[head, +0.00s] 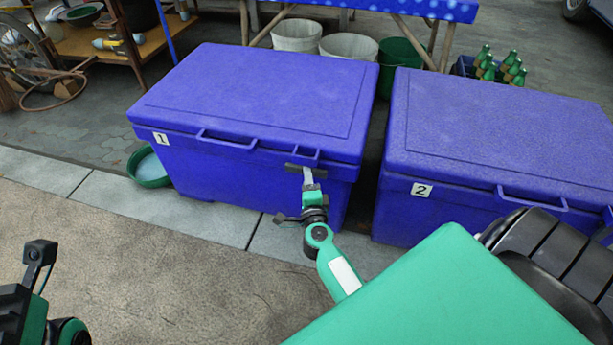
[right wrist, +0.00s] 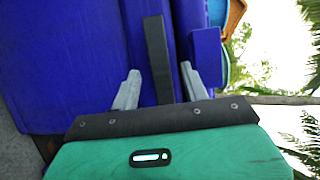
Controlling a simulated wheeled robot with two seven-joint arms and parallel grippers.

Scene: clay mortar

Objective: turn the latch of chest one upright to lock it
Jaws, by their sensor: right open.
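Chest one (head: 250,95) is the left blue chest, lid closed, with a "1" label (head: 160,138) on its front. Its latch is a dark bar (head: 306,168) lying level below a blue catch on the lid's front edge. In the right wrist view the latch (right wrist: 157,55) stands between my fingers, beside the blue catch (right wrist: 206,55). My right gripper (head: 308,176) is at the latch, also shown in the right wrist view (right wrist: 160,88). It is open, its fingers on either side of the bar with gaps visible. My left gripper's fingers are outside the view.
Chest two (head: 500,130) stands close on the right, with a narrow gap between. A green bowl (head: 150,168) sits at chest one's left end. Buckets (head: 348,47) and a blue-topped table (head: 400,8) are behind. The pavement in front (head: 150,250) is clear.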

